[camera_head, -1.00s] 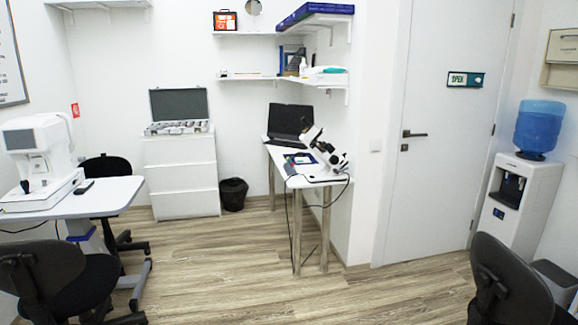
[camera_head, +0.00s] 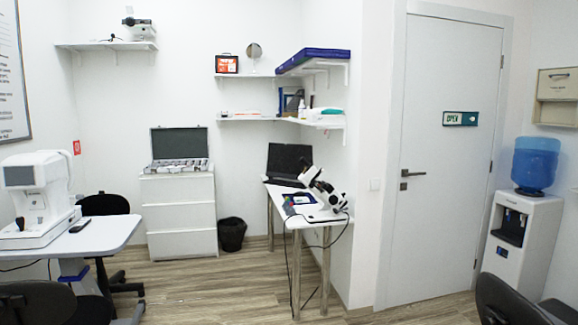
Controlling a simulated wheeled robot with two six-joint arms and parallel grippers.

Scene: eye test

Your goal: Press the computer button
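A black laptop computer (camera_head: 288,163) stands open on the narrow white desk (camera_head: 272,196) in the middle of the view. Its dark screen faces into the room; a button on it is too small to make out. A white microscope (camera_head: 325,192) stands on the same desk, to the right of the laptop and nearer to me. Neither of my grippers is in view.
A white table (camera_head: 98,238) with an eye-test machine (camera_head: 38,190) and black chairs are at the left. A black bin (camera_head: 232,234) stands beside a white drawer cabinet (camera_head: 180,215). Another black chair (camera_head: 505,302) and a water dispenser (camera_head: 522,238) are at the right. The middle floor is clear.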

